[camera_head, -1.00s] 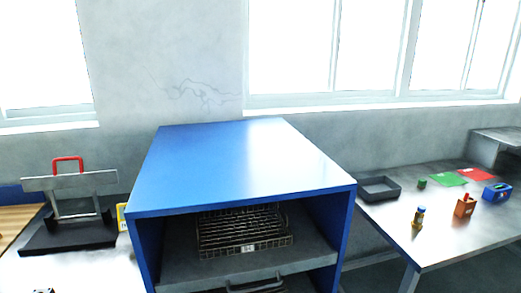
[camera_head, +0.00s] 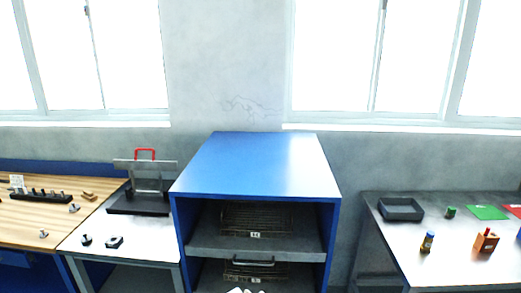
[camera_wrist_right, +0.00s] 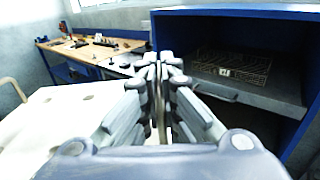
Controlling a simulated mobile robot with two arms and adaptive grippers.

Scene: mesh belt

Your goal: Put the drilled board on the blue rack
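The blue rack (camera_head: 258,165) stands in the middle of the head view, an open-fronted cabinet with grey shelves; it also fills the upper right of the right wrist view (camera_wrist_right: 240,14). My right gripper (camera_wrist_right: 162,66) points toward the rack's left front side in the wrist view. My left gripper is in neither view.
Wire baskets (camera_head: 256,219) sit on the rack's shelves. At left are a black stand with a red handle (camera_head: 145,154) and a wooden bench (camera_head: 40,215). At right a table (camera_head: 430,258) holds a grey tray (camera_head: 401,209) and small items. A gap separates rack and right table.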

